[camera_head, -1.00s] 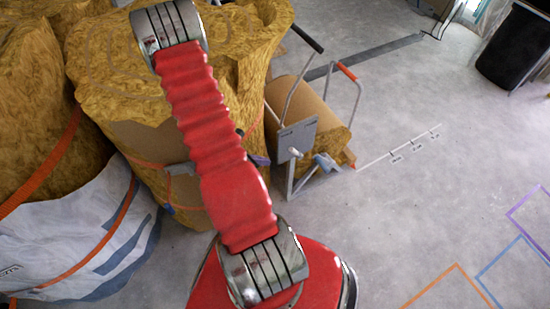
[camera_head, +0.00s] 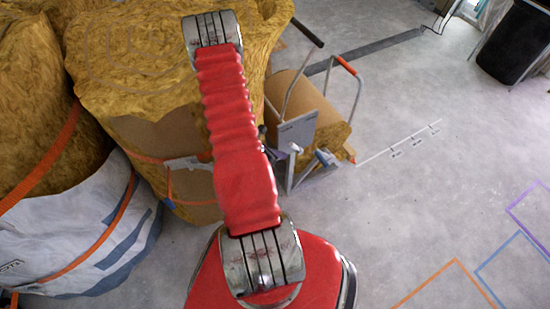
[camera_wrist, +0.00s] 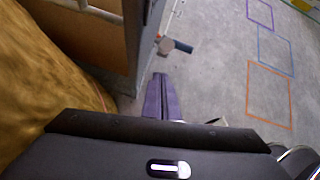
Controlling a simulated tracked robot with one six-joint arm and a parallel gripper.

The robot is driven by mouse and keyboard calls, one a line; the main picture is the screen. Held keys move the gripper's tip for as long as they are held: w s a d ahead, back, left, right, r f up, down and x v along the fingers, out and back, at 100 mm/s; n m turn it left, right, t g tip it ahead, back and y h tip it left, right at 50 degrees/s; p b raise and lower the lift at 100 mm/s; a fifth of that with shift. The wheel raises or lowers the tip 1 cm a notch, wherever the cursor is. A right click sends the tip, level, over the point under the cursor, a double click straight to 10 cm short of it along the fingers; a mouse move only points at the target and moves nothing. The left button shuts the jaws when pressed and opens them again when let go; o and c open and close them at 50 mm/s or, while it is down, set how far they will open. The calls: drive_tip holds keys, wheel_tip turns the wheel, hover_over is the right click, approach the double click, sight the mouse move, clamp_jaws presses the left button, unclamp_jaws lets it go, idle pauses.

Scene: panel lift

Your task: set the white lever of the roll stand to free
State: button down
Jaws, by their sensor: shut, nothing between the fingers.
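The roll stand (camera_head: 297,130) stands right of the insulation rolls, holding a brown-wrapped roll (camera_head: 318,103) between grey metal frames. A small pale piece (camera_head: 294,149), which looks like the white lever, shows low on the grey side plate; its setting is too small to tell. My gripper (camera_wrist: 161,76) shows in the wrist view as two purple fingers, shut and empty, beside the stand's metal edge (camera_wrist: 136,45). I cannot tell whether they touch the stand. In the head view my arm hides most of the gripper. I cannot make out the lever in the wrist view.
Strapped insulation rolls (camera_head: 150,75) crowd the left.

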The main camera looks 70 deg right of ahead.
sight(295, 148)
drive_tip(key=shift+s+d+r, duration=0.3)
drive_tip(key=shift+d+r, duration=0.05)
drive_tip(key=shift+d, duration=0.15)
drive_tip(key=shift+s+d+r, duration=0.25)
drive_tip(key=shift+d+r, duration=0.05)
drive_tip(key=shift+d, duration=0.2)
drive_tip(key=shift+a, duration=0.15)
drive_tip(key=shift+s+d+r, duration=0.1)
drive_tip(key=shift+d, duration=0.1)
